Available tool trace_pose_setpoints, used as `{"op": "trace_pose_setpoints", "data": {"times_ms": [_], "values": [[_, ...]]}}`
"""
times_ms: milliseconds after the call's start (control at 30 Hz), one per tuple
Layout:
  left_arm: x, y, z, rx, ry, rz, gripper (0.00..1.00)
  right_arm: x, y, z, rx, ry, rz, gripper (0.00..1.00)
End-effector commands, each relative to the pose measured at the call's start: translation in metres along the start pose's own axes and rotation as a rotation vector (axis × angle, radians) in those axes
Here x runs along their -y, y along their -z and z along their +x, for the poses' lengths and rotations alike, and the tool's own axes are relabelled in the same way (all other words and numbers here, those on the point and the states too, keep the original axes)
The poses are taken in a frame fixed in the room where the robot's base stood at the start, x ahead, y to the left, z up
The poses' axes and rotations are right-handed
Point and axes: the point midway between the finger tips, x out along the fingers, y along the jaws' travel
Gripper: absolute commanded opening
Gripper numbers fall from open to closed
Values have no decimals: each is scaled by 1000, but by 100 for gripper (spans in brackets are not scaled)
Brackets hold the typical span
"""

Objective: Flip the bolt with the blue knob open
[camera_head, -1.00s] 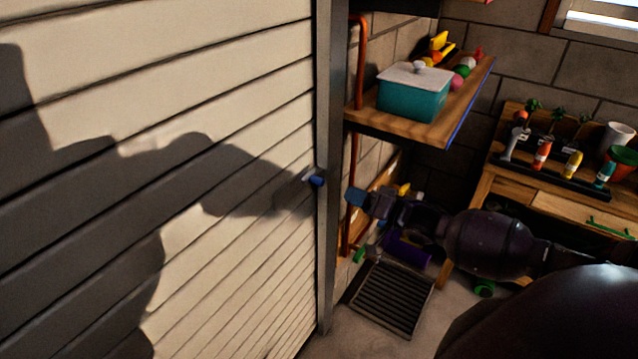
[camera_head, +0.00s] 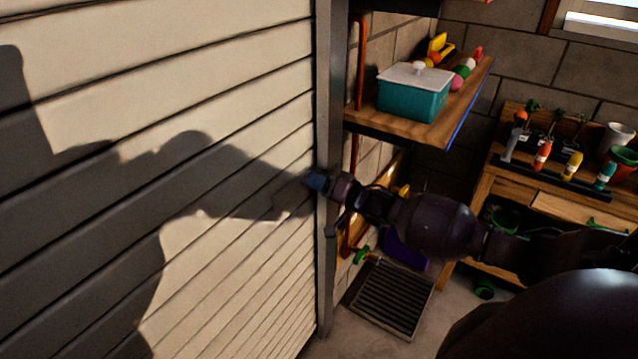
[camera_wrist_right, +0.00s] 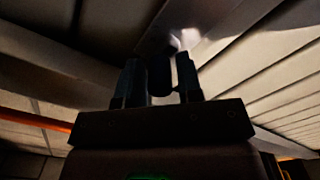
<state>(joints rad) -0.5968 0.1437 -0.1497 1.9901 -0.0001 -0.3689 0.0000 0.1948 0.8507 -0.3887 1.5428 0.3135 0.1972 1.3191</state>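The bolt sits at the right edge of the pale slatted door (camera_head: 230,100), by the metal post. In the head view my right gripper (camera_head: 314,180) is at the bolt and covers the blue knob. In the right wrist view the knob (camera_wrist_right: 160,75) shows as a dark rounded shape between the two fingers of my right gripper (camera_wrist_right: 160,85). The fingers are apart. A gap shows beside the left finger, and the knob lies close to the right finger; whether it touches is too dark to tell. My left gripper is not in view.
An orange pipe (camera_head: 360,60) runs behind the post. A workbench (camera_head: 570,200) with tools stands at the right. A floor grate (camera_head: 393,300) lies below.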

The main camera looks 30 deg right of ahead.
Motion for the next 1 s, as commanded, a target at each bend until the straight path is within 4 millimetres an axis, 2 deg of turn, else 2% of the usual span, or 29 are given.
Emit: {"op": "trace_pose_setpoints", "data": {"times_ms": [167, 267, 400, 633, 1000], "values": [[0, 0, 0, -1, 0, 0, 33, 0, 0, 0, 0, 0, 0, 33], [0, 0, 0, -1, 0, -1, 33, 0, 0, 0, 0, 0, 0, 21], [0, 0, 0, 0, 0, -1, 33, 0, 0, 0, 0, 0, 0, 0], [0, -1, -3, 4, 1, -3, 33, 2, -2, 0, 0, 1, 1, 0], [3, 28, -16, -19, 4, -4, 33, 34, -31, 0, -1, 1, 2, 0]]}}
